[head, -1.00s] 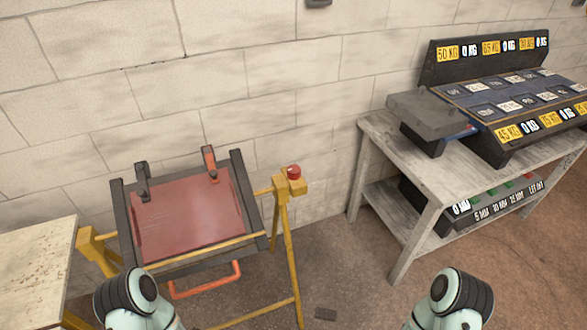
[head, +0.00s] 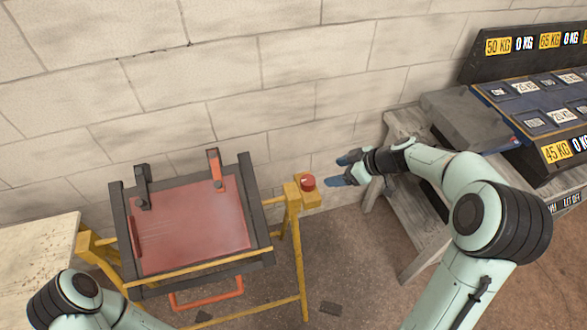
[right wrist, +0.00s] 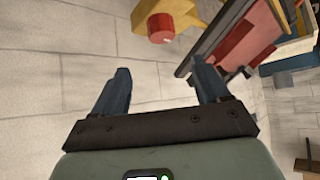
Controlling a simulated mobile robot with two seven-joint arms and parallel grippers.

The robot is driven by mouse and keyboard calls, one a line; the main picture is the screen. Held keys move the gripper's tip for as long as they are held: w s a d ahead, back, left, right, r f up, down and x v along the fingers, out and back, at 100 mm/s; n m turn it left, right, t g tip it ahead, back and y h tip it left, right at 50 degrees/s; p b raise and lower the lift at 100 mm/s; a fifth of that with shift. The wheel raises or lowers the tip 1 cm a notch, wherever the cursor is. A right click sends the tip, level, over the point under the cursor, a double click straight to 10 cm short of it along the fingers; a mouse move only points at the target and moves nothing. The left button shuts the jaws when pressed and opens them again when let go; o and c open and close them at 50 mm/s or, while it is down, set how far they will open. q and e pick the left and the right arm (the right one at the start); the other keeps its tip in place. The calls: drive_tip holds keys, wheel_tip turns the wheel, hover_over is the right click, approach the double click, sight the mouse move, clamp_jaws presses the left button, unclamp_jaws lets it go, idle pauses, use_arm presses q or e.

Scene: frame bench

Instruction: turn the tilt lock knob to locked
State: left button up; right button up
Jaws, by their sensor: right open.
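The tilt lock knob is a red round knob (head: 308,182) on a yellow block at the right end of the yellow stand (head: 296,232). The tilting frame (head: 118,228), dark-edged with a reddish panel, hangs in that stand. My right gripper (head: 342,170) is open and empty, just right of the knob and apart from it, its fingers pointing left toward it. In the right wrist view, the knob (right wrist: 160,27) is beyond the open fingers (right wrist: 166,80), with nothing between them. My left arm shows at the lower left; its gripper is out of view.
A grey workbench (head: 420,262) with weight racks (head: 500,45) stands at right, partly behind my right arm. A pale table (head: 38,240) is at left. A block wall (head: 290,80) runs behind. A small dark piece (head: 330,308) lies on the floor.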

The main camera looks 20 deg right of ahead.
sight(308, 180)
use_arm(q)
drive_tip(key=shift+t, duration=0.3)
drive_tip(key=w+r+p, duration=0.2)
drive_tip(key=w+r, duration=0.1)
use_arm(e)
drive_tip(key=x, duration=1.3)
drive_tip(key=shift+s+a, duration=0.1)
drive_tip(key=shift+c, duration=0.2)
drive_tip(key=shift+s, duration=0.1)
drive_tip(key=c, duration=0.9)
use_arm(q)
drive_tip(key=shift+s+f, duration=0.1)
